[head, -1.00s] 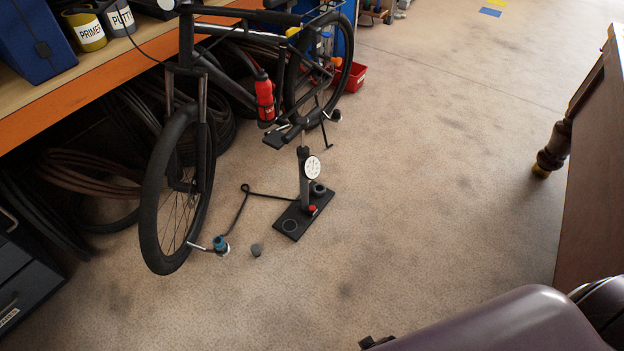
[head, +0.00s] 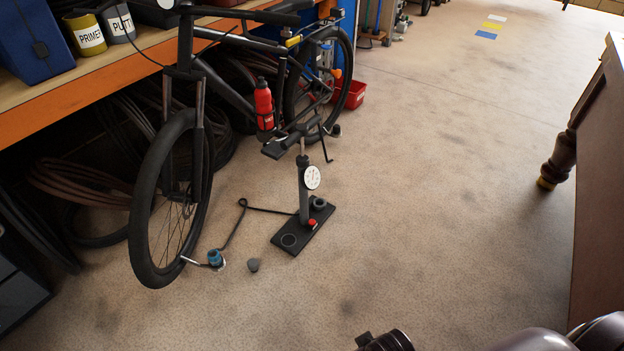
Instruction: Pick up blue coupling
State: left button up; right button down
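The blue coupling (head: 215,257) is small and sits low by the bicycle's front wheel. A thin light stem joins it toward the wheel, and the pump's black hose (head: 236,224) runs up from it. The floor pump (head: 304,190) stands upright on a black base, with a round white gauge and a red button. A dark part of my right arm shows at the bottom right edge, with no fingers clearly visible. My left gripper is not in view.
The black bicycle (head: 172,200) stands beside the orange-edged workbench (head: 60,110), with coiled hoses underneath. A red bin (head: 355,94) is behind the bicycle. A brown table leg (head: 558,160) is at right. Open floor lies between.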

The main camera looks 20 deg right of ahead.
aim_at(213, 255)
jog(key=i+l+u, duration=0.15)
jog(key=i+l, duration=0.4)
jog(key=i+l+u, duration=0.2)
jog(key=i+l, duration=0.35)
jog(key=l, duration=0.25)
